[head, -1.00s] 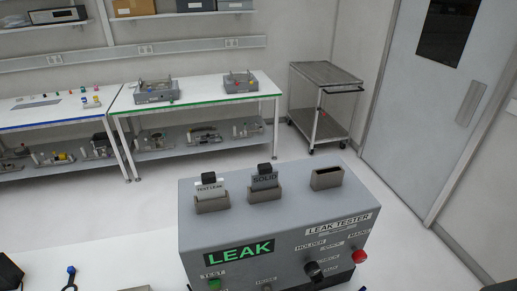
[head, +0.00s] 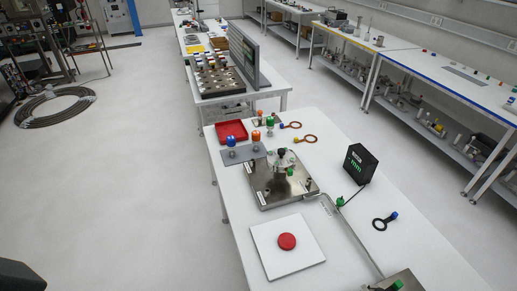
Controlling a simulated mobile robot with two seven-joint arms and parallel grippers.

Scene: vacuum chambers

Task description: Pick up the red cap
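No piece in view can be told for certain as the red cap. A red round disc (head: 287,241) lies on a white square plate (head: 262,258) at the near end of the white table; whether it is a cap or a button I cannot tell. Small coloured pieces (head: 488,82), some reddish, stand on the blue-edged bench at the right, too small to tell apart. Orange-topped (head: 256,136) and blue-topped (head: 231,141) fittings stand on a grey mat. Neither of my grippers shows in the head view.
The white table (head: 228,186) also holds a metal plate with fittings (head: 262,188), a red tray (head: 246,134), a black display box (head: 361,163) and ring-handled pieces (head: 380,224). A hose coil (head: 56,107) lies on the floor at left. The floor between is clear.

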